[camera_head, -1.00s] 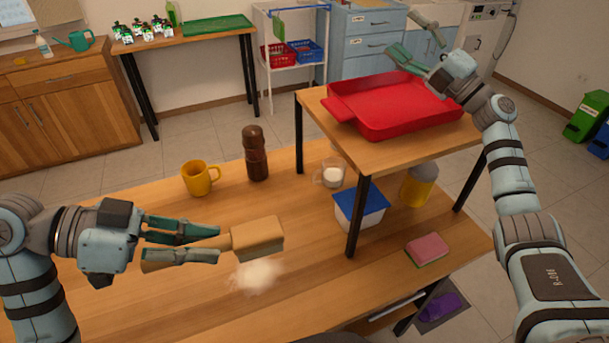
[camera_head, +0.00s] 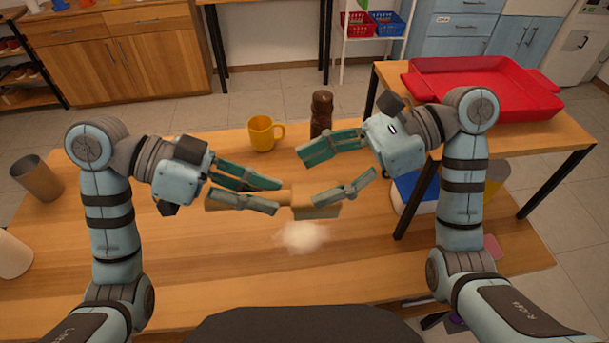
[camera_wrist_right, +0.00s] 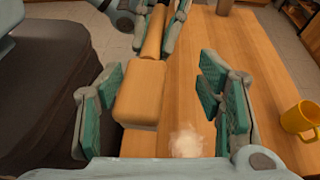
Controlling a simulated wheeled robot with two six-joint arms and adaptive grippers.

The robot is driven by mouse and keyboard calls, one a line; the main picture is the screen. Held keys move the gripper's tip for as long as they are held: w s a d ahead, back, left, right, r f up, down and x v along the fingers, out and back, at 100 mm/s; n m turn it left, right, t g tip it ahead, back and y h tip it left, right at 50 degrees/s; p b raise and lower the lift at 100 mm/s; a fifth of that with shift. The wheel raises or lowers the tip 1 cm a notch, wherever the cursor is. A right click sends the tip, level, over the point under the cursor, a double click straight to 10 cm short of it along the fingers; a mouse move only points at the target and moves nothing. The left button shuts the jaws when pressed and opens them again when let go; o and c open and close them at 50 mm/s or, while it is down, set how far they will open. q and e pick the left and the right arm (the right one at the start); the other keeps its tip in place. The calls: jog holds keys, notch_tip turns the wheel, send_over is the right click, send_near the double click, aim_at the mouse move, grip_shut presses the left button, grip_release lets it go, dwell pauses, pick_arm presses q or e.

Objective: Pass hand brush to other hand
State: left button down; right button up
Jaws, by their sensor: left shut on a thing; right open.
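The wooden hand brush (camera_head: 314,211) is held level above the table. My left gripper (camera_head: 266,197) is shut on its handle, and the brush head sticks out to the right. My right gripper (camera_head: 346,172) is open, with its fingers on either side of the brush head in the head view. In the right wrist view the brush head (camera_wrist_right: 141,94) lies between the open fingers (camera_wrist_right: 160,105), nearer the left finger; I cannot tell whether it touches. The left gripper's fingers (camera_wrist_right: 163,30) show at the top there, around the handle.
A pale powder pile (camera_head: 301,235) lies on the wooden table (camera_head: 200,270) below the brush. A yellow mug (camera_head: 262,134) and a brown bottle (camera_head: 321,113) stand behind. A red tray (camera_head: 490,85) sits on the raised shelf at right.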

aim_at(291, 186)
jog(key=x, duration=0.4)
jog(key=shift+a, duration=0.2)
jog(key=shift+d, duration=0.1)
pick_arm(q)
jog(key=shift+s, duration=0.1)
pick_arm(e)
jog(key=c, duration=1.3)
jog(key=o, duration=1.3)
pick_arm(q)
jog(key=a+r+n+t, duration=0.1)
jog(key=a+r+t, duration=0.1)
jog(key=s+a+r+n+t, duration=0.1)
jog(key=a+r+n, duration=0.1)
jog(key=shift+s+r+t, duration=0.1)
jog(key=shift+s+t, duration=0.1)
jog(key=shift+t, duration=0.2)
pick_arm(e)
jog(key=v, duration=1.2)
